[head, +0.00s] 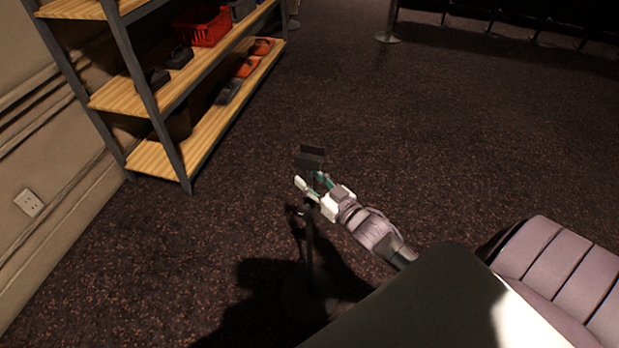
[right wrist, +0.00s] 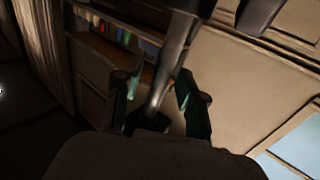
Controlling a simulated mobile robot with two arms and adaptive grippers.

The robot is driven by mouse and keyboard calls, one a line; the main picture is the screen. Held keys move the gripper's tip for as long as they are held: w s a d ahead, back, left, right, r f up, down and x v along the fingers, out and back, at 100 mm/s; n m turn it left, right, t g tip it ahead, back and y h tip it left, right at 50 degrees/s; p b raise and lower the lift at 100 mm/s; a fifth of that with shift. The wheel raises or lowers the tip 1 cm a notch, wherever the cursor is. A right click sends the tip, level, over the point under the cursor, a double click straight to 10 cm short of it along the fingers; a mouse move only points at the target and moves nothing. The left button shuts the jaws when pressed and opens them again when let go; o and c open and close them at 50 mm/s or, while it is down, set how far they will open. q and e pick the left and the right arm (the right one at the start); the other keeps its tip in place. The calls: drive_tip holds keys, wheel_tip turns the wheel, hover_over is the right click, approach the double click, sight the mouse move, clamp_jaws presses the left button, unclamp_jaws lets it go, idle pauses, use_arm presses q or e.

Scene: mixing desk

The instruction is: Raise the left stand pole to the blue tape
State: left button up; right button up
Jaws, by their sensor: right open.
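A dark stand (head: 310,245) stands upright on the floor, with a dark flat head (head: 312,154) on top and a round base in deep shadow. My right gripper (head: 312,184) is at the upper part of the stand, just below the head. In the right wrist view the gripper (right wrist: 158,82) is open, with the grey pole (right wrist: 172,62) running between its two green-lined fingers. I cannot tell whether either finger touches the pole. No blue tape can be made out on the pole. My left gripper is not in view.
A shelf unit (head: 163,95) with wooden boards, a red basket (head: 203,26) and small items stands at the upper left by the wall. A padded grey seat (head: 560,262) is at the lower right. The dark floor (head: 440,130) beyond the stand is clear.

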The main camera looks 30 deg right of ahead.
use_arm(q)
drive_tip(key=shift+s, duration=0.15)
use_arm(e)
drive_tip(key=shift+w, duration=0.2)
clamp_jaws()
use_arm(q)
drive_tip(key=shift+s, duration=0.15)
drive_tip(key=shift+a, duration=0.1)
